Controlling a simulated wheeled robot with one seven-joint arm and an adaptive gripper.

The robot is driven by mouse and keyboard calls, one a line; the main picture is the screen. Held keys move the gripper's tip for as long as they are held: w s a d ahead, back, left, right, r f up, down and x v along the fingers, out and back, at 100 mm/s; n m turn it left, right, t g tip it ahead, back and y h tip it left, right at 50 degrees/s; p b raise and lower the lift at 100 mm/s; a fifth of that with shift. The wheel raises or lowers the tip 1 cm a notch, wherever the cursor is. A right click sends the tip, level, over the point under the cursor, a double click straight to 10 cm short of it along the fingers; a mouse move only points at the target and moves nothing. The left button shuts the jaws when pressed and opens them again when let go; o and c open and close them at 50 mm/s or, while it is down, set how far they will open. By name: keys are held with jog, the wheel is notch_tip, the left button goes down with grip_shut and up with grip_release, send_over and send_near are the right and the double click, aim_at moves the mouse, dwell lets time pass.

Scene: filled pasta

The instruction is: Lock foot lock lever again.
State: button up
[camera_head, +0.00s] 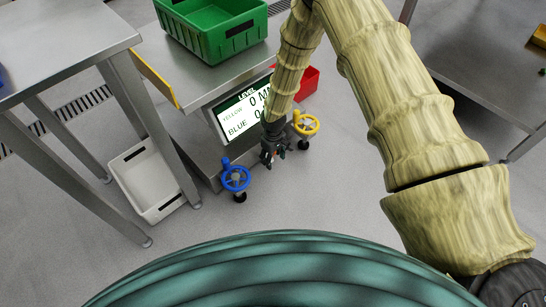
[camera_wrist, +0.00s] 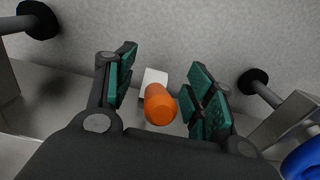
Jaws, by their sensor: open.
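My gripper (camera_head: 271,154) hangs low in front of the level display, between the blue and yellow handwheels. In the wrist view my gripper (camera_wrist: 163,88) is open, with its green-padded fingers apart. An orange rounded grip (camera_wrist: 160,104) shows between the fingers, with a pale flat piece (camera_wrist: 155,77) just beyond it. This looks like the foot lock lever. I cannot tell whether the fingers touch it; gaps show on both sides.
The blue handwheel (camera_head: 236,178) is left of my gripper and the yellow handwheel (camera_head: 305,123) right. Behind are the display (camera_head: 232,117), a green crate (camera_head: 212,40) and a red bin (camera_head: 308,82). A white bin (camera_head: 147,184) stands under the left table (camera_head: 70,52). Floor in front is free.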

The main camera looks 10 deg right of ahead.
jog(key=shift+r+p, duration=3.7)
jog(key=shift+r, duration=0.85)
jog(key=shift+s+f, duration=0.1)
jog(key=shift+s, duration=0.05)
